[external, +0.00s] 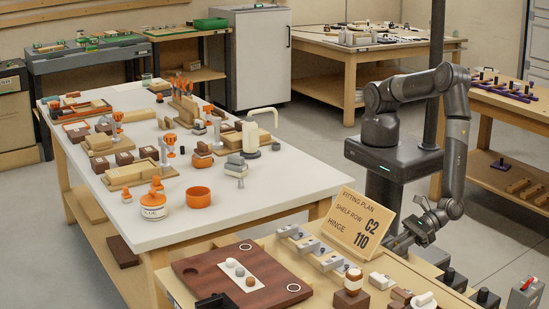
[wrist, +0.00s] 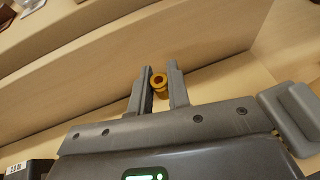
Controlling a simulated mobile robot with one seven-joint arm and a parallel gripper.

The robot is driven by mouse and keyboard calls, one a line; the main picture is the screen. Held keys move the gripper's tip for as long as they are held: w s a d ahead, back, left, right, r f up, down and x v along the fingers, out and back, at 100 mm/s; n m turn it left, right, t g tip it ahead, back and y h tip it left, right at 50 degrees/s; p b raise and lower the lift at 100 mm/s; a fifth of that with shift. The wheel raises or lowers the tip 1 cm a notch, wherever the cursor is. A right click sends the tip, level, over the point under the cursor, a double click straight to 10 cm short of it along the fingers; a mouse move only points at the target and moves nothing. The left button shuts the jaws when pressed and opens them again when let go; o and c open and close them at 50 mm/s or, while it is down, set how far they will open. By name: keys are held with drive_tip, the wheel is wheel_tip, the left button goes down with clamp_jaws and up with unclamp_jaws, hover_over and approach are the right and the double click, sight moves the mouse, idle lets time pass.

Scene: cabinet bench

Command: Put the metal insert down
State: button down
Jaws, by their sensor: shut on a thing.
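In the wrist view a small brass-coloured metal insert (wrist: 158,84) with a dark hole in its end sits between the two grey fingers of my gripper (wrist: 160,78). The gripper is shut on it. Pale wood lies behind the insert; I cannot tell how far away it is or whether the insert touches it. In the external view my gripper (external: 400,243) points down at the right edge of the near wooden bench (external: 265,255), behind the sign. The insert is too small or hidden to make out there.
The fitting plan sign (external: 360,219), reading shelf row C2 and hinge 110, stands left of my gripper. A dark red wooden board (external: 205,270) and several grey hinges (external: 308,246) lie on the near bench. A white table (external: 245,195) stands behind, crowded with parts.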

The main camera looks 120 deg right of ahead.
drive_tip(key=shift+f, duration=4.2)
drive_tip(key=shift+f, duration=0.1)
drive_tip(key=c, duration=1.4)
unclamp_jaws()
drive_tip(key=shift+o, duration=0.2)
drive_tip(key=v, duration=1.2)
drive_tip(key=shift+r, duration=0.25)
